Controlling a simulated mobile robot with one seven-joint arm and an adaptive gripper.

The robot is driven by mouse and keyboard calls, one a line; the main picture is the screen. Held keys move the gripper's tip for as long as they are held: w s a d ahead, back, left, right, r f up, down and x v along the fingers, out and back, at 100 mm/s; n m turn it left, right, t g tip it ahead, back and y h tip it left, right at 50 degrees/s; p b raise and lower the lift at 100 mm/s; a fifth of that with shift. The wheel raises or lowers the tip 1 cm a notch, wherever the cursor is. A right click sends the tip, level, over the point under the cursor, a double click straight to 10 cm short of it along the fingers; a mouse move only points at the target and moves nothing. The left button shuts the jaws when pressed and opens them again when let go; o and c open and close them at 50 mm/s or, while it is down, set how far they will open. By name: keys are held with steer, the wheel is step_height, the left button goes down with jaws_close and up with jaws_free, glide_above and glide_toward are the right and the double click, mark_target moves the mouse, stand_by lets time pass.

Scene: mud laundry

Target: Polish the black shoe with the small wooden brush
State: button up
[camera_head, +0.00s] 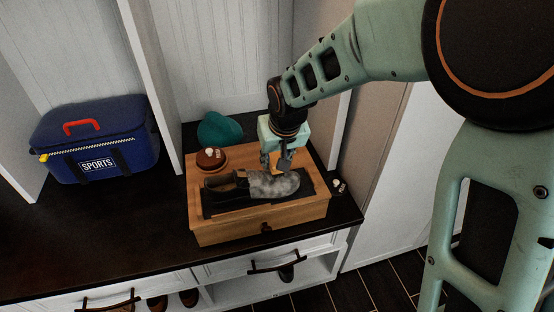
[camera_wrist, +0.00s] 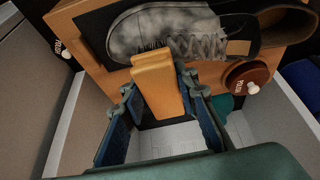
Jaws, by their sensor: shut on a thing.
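The shoe (camera_head: 272,185) lies on a dark mat on top of a wooden box, its toe to the right in the head view. Its front half is pale grey and dusty-looking; the heel part is dark. It also shows along the top of the wrist view (camera_wrist: 165,30). My gripper (camera_head: 278,160) is above the toe part, pointing down. It is shut on the small wooden brush (camera_wrist: 157,85), an orange-tan block between the blue fingers. The brush's far end meets the shoe's near side in the wrist view; I cannot tell if they touch. The bristles are hidden.
The wooden box (camera_head: 235,229) sits on a dark bench top (camera_head: 95,225). A red-brown round tin (camera_head: 211,159) is behind the heel, and a teal object (camera_head: 219,128) behind that. A blue sports bag (camera_head: 95,140) stands left. Small white items (camera_head: 339,185) lie right of the box.

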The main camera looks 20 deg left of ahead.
mark_target(279, 173)
steer(key=shift+f, duration=0.1)
stand_by(0.4)
steer(key=shift+s+d, duration=0.1)
steer(key=shift+s+d, duration=0.45)
steer(key=shift+s, duration=0.3)
steer(key=shift+s+d, duration=0.45)
steer(key=shift+s, duration=0.25)
steer(key=shift+r, duration=0.2)
step_height(279, 173, up, 8)
steer(key=p, duration=0.6)
